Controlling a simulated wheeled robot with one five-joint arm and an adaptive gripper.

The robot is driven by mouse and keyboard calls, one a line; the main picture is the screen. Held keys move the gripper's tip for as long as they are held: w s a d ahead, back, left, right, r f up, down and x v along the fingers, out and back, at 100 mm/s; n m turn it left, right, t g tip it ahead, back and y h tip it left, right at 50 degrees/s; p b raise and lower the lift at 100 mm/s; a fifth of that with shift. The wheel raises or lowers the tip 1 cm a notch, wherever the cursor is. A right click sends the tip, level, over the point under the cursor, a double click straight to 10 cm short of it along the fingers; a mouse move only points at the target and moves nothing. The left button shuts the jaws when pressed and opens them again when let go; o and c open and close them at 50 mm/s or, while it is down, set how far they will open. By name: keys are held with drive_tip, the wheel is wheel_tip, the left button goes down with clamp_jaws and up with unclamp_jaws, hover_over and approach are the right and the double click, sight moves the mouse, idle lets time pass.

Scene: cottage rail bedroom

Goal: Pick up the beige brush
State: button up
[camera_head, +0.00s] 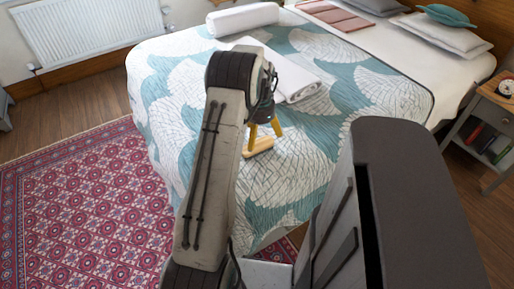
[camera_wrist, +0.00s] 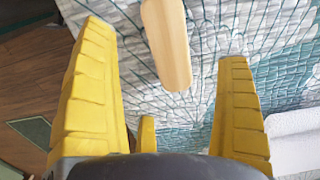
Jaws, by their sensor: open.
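The beige brush (camera_head: 259,147) lies on the patterned bed cover, just below my gripper in the head view. In the wrist view the brush (camera_wrist: 168,42) shows as a smooth, rounded, light wooden piece, running off the top edge of the picture. My gripper (camera_wrist: 175,55) has its yellow fingers spread wide, with the brush's rounded end in line with the gap between them. Nothing is held. In the head view my gripper (camera_head: 264,131) points down over the bed, its fingers partly hidden by my arm.
A folded white towel (camera_head: 297,82) lies on the bed close behind my gripper, and a rolled one (camera_head: 242,19) lies farther back. Pillows are at the upper right. A nightstand (camera_head: 484,132) stands right of the bed. A red rug (camera_head: 85,210) covers the floor at left.

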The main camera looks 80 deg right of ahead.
sight(258, 147)
drive_tip(key=shift+f, duration=0.9)
drive_tip(key=shift+w+f, duration=0.15)
drive_tip(key=shift+f, duration=1.25)
drive_tip(key=shift+w+f, duration=0.15)
drive_tip(key=shift+f, duration=1.25)
drive_tip(key=c, duration=1.4)
